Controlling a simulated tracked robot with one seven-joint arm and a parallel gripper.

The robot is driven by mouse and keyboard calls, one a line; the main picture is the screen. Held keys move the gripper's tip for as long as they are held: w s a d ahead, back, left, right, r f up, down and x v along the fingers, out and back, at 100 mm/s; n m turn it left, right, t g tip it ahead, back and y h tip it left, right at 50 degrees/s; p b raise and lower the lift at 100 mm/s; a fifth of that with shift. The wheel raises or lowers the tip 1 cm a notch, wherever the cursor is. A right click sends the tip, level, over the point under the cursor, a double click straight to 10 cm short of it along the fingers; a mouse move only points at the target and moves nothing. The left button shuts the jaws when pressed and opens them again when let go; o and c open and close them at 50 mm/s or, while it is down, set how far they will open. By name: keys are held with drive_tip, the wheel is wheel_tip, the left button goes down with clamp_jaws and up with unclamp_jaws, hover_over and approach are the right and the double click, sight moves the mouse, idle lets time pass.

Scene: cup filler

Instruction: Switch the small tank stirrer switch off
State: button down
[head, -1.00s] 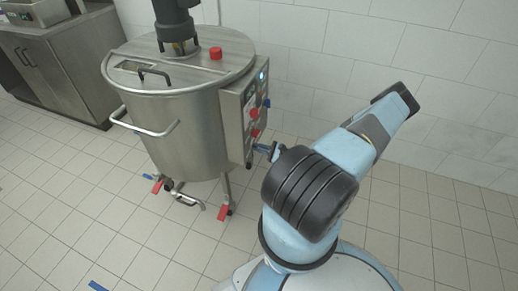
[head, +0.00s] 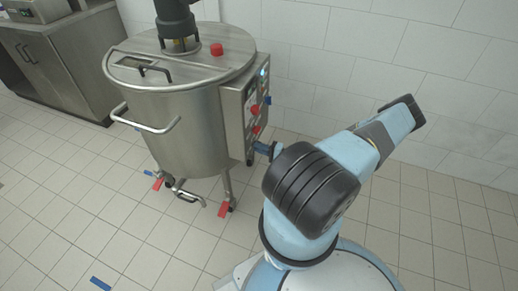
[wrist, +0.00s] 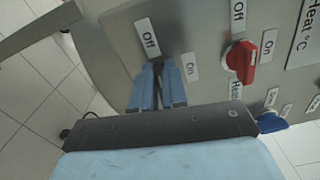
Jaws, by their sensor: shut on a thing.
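The small steel tank (head: 180,125) stands on legs, with a control panel (head: 236,120) on its right side. In the wrist view the panel (wrist: 205,35) fills the upper part. In the head view my gripper (head: 262,149) is at the lower right of the panel, partly hidden behind my arm.
A red heat knob (wrist: 240,62) sits right of my fingers, with its own Off and On labels. A blue knob (wrist: 272,122) is farther right and lower. A steel cabinet (head: 60,70) stands back left. A tiled wall is behind; the floor left is mostly clear.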

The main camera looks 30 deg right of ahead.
drive_tip(key=shift+s+a+f+n, duration=0.2)
drive_tip(key=shift+f+n, duration=0.1)
drive_tip(key=shift+n, duration=0.5)
drive_tip(key=c, duration=1.4)
unclamp_jaws()
drive_tip(key=shift+o, duration=1.2)
drive_tip(key=shift+w+d, duration=0.1)
drive_tip(key=shift+w, duration=0.05)
drive_tip(key=shift+d+r, duration=0.1)
drive_tip(key=v, duration=1.3)
drive_tip(key=shift+s+d, duration=0.15)
drive_tip(key=shift+s, duration=0.15)
